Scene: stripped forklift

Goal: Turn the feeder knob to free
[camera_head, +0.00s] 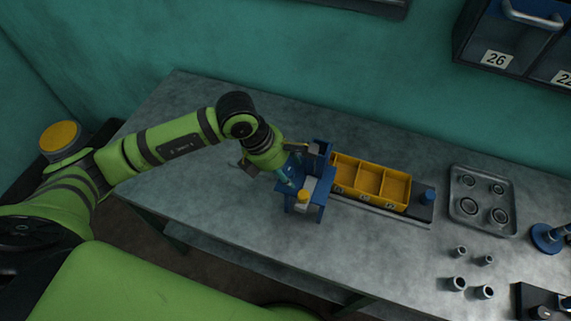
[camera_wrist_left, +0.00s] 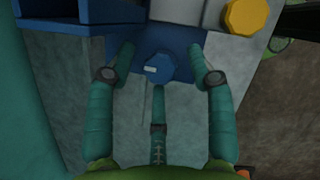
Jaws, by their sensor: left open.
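The feeder (camera_head: 310,206) is a blue frame with a pale block, standing on the workbench at the left end of a row of yellow bins. In the left wrist view a round blue knob (camera_wrist_left: 160,67) with a white pointer mark sits on the blue face. The mark points to the left in that view. My left gripper (camera_head: 287,178) is at the feeder's left side. In the wrist view its teal fingers are spread open around the knob, with visible gaps on both sides. A yellow knob (camera_wrist_left: 246,17) is at the upper right there. My right gripper is not in view.
Yellow bins (camera_head: 369,166) stand on a rail right of the feeder. A grey tray (camera_head: 480,221) with rings and several small metal cylinders lie farther right. The bench (camera_head: 190,110) behind my left arm is bare. A wall cabinet (camera_head: 480,65) hangs at the upper right.

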